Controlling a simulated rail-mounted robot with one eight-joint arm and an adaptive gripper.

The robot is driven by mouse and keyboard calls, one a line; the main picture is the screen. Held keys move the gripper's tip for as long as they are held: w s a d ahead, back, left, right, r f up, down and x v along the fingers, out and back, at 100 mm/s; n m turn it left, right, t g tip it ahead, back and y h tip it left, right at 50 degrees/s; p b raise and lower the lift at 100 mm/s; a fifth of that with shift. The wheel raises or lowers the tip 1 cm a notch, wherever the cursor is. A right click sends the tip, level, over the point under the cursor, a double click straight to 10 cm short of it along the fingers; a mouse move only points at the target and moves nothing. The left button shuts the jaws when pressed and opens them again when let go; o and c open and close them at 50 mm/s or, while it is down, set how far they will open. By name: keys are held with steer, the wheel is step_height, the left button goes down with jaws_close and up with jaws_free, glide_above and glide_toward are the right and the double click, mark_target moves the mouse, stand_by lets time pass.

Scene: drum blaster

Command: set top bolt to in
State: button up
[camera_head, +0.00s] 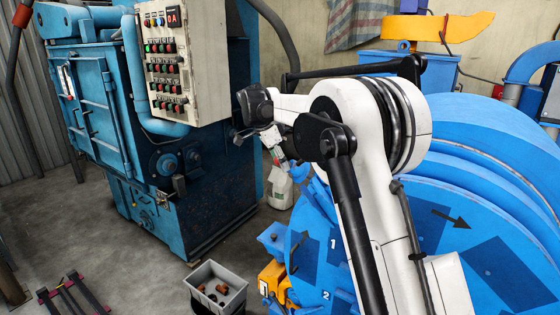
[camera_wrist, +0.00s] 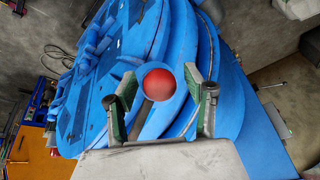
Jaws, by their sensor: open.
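The blue drum (camera_head: 470,190) stands at the right in the head view, with numbers 1 and 2 and a black arrow on its face. In the wrist view the blue drum (camera_wrist: 95,85) fills the upper middle. A red ball knob (camera_wrist: 159,84) shows there in front of a blue round part; I take it for the bolt's handle, but cannot be sure. My gripper (camera_wrist: 167,90) is open, one finger on each side of the red knob in the picture. I cannot tell the depth between them or whether they touch. In the head view, my arm hides part of the drum.
A blue cabinet machine (camera_head: 95,110) with a grey control panel (camera_head: 183,60) stands at the left. A grey bin (camera_head: 215,290) with small brown parts is on the floor. A dark metal frame (camera_head: 72,297) lies at lower left. Bare floor shows between.

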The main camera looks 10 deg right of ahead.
jaws_close()
